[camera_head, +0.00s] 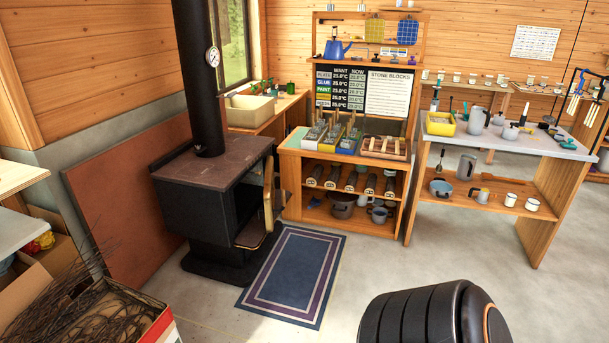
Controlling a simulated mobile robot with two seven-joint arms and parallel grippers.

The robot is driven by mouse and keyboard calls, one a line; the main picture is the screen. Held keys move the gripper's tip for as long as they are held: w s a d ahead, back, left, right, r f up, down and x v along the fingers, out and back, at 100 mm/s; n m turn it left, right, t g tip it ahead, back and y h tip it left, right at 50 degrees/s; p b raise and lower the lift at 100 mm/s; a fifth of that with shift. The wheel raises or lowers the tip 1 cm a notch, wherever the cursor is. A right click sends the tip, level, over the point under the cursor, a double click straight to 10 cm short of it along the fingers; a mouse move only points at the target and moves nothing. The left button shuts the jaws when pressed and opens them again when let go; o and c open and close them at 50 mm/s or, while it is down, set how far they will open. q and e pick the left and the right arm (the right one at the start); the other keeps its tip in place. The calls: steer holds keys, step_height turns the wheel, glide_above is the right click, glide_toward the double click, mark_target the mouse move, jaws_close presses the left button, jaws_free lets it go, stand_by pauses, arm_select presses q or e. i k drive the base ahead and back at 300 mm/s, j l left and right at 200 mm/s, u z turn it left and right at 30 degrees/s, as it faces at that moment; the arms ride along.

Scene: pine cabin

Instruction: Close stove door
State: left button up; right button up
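The black stove (207,213) stands left of centre on a dark base plate, with a brown top and a black flue pipe rising from it. Its front faces right. The stove door (269,196) stands open, swung out from the stove front at its far side and seen nearly edge-on, with a pale brass-coloured edge. The dark firebox opening shows between the door and the stove body. Neither of my grippers is in view.
A blue bordered rug (294,276) lies on the floor before the stove. A wooden shelf unit (291,184) stands behind the door, with a workbench (541,150) to the right. A box of twigs (160,325) is at lower left.

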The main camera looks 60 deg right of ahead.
mark_target(269, 189)
steer(key=l+z, duration=0.8)
steer(key=i+l+z, duration=0.15)
steer(key=l, duration=0.3)
steer(key=l+z, duration=0.15)
steer(key=l, duration=0.3)
steer(key=i+l, duration=0.15)
steer(key=l, duration=0.25)
steer(key=i+l, duration=0.2)
steer(key=l, duration=0.2)
steer(key=i+l, duration=0.15)
steer(key=l, duration=0.25)
steer(key=l+z, duration=0.05)
